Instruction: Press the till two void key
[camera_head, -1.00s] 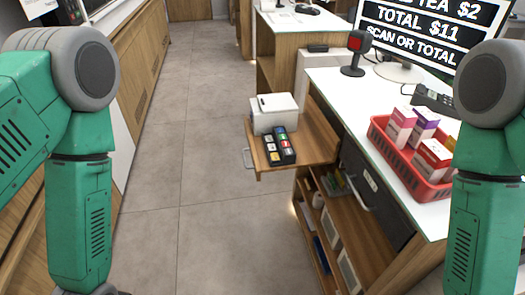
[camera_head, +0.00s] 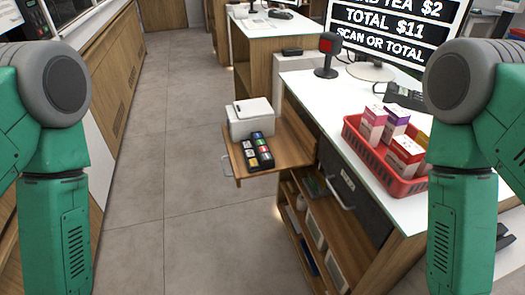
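A small black keypad (camera_head: 257,152) with several coloured keys lies on a pull-out wooden shelf (camera_head: 290,150) at the side of the counter. The key labels are too small to read, so I cannot tell which is the void key. A white printer-like box (camera_head: 249,118) stands just behind the keypad. My two green arms hang at the left and right edges. Neither gripper shows; both are below the picture, apart from the keypad.
A red basket (camera_head: 353,133) of medicine boxes sits on the white counter (camera_head: 300,88), near a scanner (camera_head: 327,57) on a stand. Open shelves and a dark drawer (camera_head: 347,186) are below. The grey floor (camera_head: 190,210) is clear. Cabinets line the left.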

